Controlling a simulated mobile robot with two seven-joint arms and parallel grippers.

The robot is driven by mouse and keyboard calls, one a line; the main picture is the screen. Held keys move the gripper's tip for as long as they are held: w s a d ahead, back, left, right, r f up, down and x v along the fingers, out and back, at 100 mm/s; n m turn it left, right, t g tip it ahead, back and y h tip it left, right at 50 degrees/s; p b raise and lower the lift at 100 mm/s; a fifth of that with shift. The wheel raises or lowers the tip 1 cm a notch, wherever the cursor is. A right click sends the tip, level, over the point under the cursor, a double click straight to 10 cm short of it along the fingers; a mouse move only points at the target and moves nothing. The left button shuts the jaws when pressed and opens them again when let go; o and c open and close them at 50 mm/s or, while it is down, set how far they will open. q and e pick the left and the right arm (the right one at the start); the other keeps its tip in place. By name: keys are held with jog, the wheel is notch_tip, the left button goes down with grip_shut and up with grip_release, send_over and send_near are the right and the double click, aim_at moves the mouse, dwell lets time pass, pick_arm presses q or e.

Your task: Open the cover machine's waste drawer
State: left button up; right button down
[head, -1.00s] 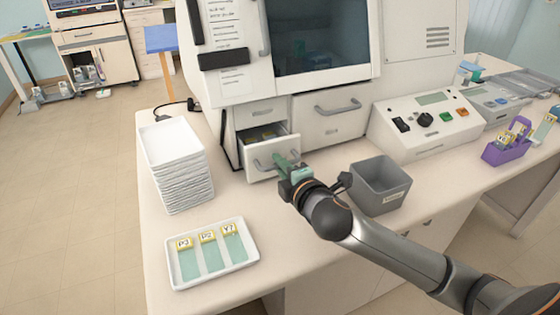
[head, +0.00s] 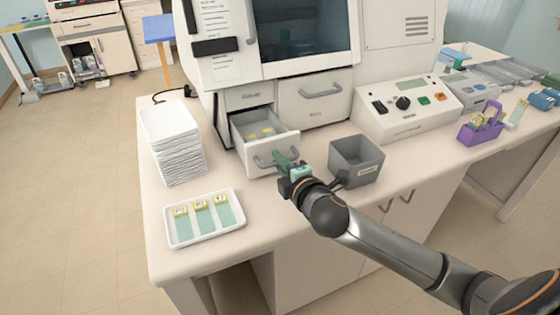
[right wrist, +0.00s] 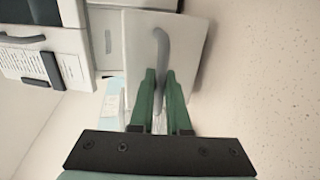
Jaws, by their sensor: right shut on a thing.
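The cover machine (head: 310,45) stands on the bench. Its small lower-left drawer (head: 262,153) is pulled well out, and a few yellow-labelled items lie inside. My right gripper (head: 284,162) is at the drawer front. Its green fingers are shut on the grey drawer handle (head: 263,162). In the right wrist view the handle (right wrist: 161,45) runs between the two fingers of the gripper (right wrist: 161,85). The left gripper is not in view.
A grey bin (head: 357,160) stands just right of the drawer. A stack of white trays (head: 172,145) is to its left. A white tray (head: 206,238) with several labelled slides lies in front. A control box (head: 410,108) and a purple rack (head: 482,130) stand to the right.

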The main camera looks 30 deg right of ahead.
jog(key=c, duration=1.2)
grip_release()
jog(key=shift+o, duration=0.2)
jog(key=shift+s, duration=0.1)
jog(key=b+v, duration=0.1)
jog(key=v, duration=0.9)
jog(key=shift+f, duration=0.1)
jog(key=shift+p+v, duration=1.05)
jog(key=shift+v, duration=0.1)
